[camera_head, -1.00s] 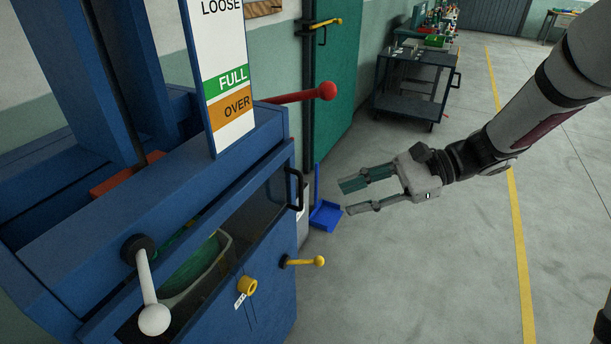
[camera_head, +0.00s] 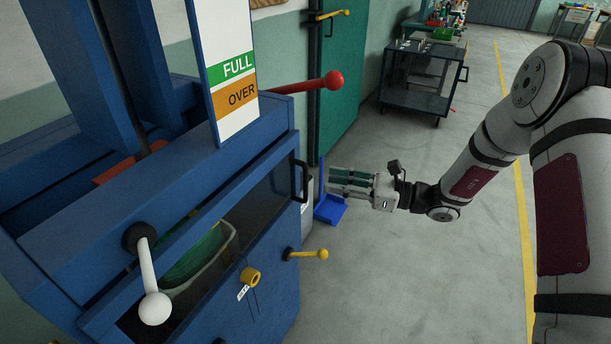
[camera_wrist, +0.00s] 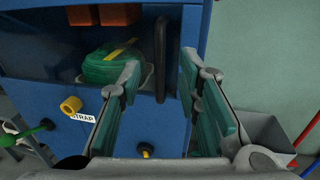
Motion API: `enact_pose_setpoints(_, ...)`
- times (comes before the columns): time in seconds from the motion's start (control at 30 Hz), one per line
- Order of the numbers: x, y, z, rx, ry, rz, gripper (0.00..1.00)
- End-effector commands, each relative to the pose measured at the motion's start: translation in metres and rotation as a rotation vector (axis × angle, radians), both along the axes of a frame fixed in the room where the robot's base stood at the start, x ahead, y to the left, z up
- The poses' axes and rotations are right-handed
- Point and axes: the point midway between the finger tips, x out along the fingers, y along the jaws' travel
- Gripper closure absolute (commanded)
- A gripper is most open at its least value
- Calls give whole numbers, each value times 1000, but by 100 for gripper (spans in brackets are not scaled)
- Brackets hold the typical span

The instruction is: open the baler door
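The baler door (camera_head: 275,215) is a blue panel with a dark window on the baler's front, and it looks shut. Behind the window lies a green bundle (camera_wrist: 108,65) with a yellow strap.
A red-knobbed lever (camera_head: 315,86) juts out above the door. A white-knobbed lever (camera_head: 152,285) and a yellow ring (camera_head: 251,277) are on the front. A blue dustpan (camera_head: 330,208) stands behind my gripper. A dark trolley (camera_head: 418,85) is farther back; floor at right is clear.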

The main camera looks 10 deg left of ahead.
Motion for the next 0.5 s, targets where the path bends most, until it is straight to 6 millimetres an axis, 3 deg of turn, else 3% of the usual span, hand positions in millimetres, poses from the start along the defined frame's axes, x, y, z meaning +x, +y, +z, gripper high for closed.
enact_pose_setpoints(0.2, 6, 43, 0, -1, -2, 4, 69)
enact_pose_setpoints(0.5, 11, 76, 0, -2, -2, 1, 69)
